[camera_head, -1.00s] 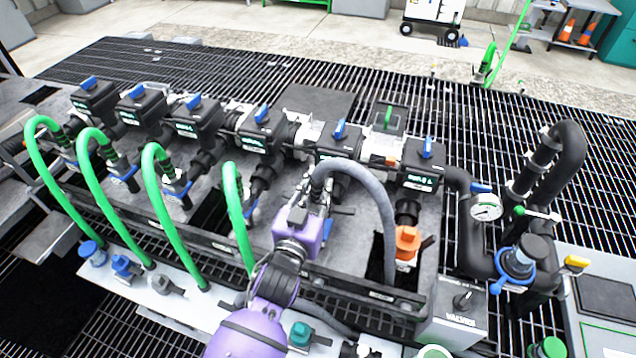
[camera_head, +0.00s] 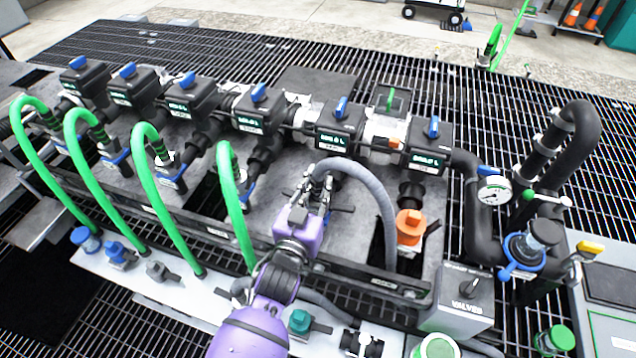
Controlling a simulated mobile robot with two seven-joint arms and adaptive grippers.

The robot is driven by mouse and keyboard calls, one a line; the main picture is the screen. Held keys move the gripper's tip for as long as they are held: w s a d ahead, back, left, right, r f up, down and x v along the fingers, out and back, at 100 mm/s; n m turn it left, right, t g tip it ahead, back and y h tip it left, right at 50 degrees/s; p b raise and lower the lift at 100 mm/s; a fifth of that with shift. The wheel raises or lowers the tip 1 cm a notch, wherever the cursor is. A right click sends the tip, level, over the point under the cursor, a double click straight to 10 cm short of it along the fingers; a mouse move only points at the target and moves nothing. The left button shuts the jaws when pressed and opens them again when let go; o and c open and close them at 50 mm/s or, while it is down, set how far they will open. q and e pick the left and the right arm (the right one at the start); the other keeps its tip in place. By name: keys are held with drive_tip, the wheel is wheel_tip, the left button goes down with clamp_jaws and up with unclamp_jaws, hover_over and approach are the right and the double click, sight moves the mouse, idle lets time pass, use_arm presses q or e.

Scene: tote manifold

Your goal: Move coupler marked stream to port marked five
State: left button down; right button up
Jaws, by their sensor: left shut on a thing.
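My left gripper (camera_head: 316,205), on a purple arm from the bottom, is shut on the end of a grey hose (camera_head: 372,185). The coupler at that end is mostly hidden by the gripper; its marking cannot be read. The hose arches right and drops behind the front rail. The gripper is in front of and below the fifth black valve from the left (camera_head: 338,125); whether the coupler touches the port there cannot be told. Valve labels are too small to read surely. The rightmost valve (camera_head: 428,147) has an orange fitting (camera_head: 410,228) below it. My right gripper is not in view.
Several green hoses (camera_head: 143,190) arch from the left ports to the front ledge. A row of caps, such as the teal one (camera_head: 299,321), sits along the ledge. A pressure gauge (camera_head: 494,190) and thick black pipes stand at right. A valves box (camera_head: 462,293) is at lower right.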

use_arm(q)
drive_tip(key=shift+r, duration=0.1)
drive_tip(key=c, duration=1.5)
unclamp_jaws()
drive_tip(key=shift+o, duration=0.2)
drive_tip(key=shift+s+a+f, duration=0.1)
drive_tip(key=shift+s+f, duration=0.1)
drive_tip(key=shift+s, duration=0.05)
drive_tip(key=v, duration=1.1)
drive_tip(key=shift+s+r, duration=0.2)
drive_tip(key=shift+s, duration=0.05)
drive_tip(key=shift+f, duration=0.1)
